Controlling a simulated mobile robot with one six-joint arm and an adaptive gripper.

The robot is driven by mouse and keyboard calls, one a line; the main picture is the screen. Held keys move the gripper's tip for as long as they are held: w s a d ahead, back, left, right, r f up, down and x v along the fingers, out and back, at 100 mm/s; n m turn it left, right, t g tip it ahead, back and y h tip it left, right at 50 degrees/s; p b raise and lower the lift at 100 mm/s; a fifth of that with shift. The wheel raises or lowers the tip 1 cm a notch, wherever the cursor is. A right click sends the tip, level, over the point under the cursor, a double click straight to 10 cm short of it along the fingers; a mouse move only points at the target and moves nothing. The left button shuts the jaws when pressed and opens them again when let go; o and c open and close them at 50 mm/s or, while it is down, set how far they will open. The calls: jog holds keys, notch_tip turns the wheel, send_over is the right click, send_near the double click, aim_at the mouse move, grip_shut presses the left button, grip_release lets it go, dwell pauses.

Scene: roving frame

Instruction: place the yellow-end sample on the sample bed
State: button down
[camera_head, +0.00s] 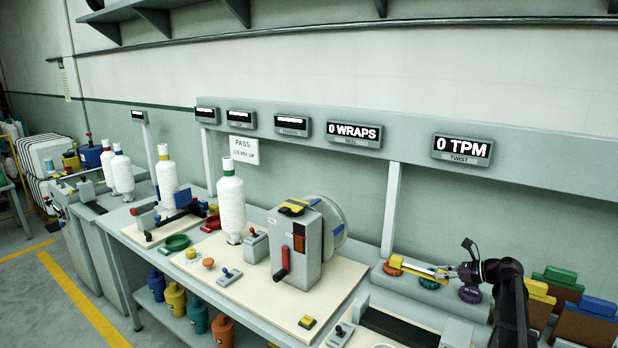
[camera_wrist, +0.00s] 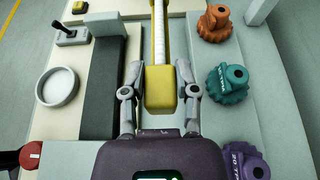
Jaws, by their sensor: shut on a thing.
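My gripper (camera_wrist: 158,84) is shut on the yellow-end sample (camera_wrist: 160,95), a pale rod with a yellow block at the held end. The fingers press on both sides of that block. The rod points away from the gripper and runs out of the top of the wrist view. In the head view, my gripper (camera_head: 455,272) holds the sample (camera_head: 420,268) roughly level above the right part of the bench. A long dark strip (camera_wrist: 92,100) lies left of the sample in the wrist view; I cannot tell whether it is the sample bed.
Orange (camera_wrist: 215,23), teal (camera_wrist: 228,83) and purple (camera_wrist: 243,160) knobbed weights stand right of the sample. A pale round dish (camera_wrist: 58,87) and a small joystick box (camera_wrist: 68,34) are at left. A reel machine (camera_head: 300,245) stands mid-bench. Colored folders (camera_head: 585,320) stand at far right.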

jog(key=shift+r, duration=0.4)
jog(key=shift+f+b, duration=1.6)
jog(key=shift+f, duration=0.25)
jog(key=shift+d, duration=0.1)
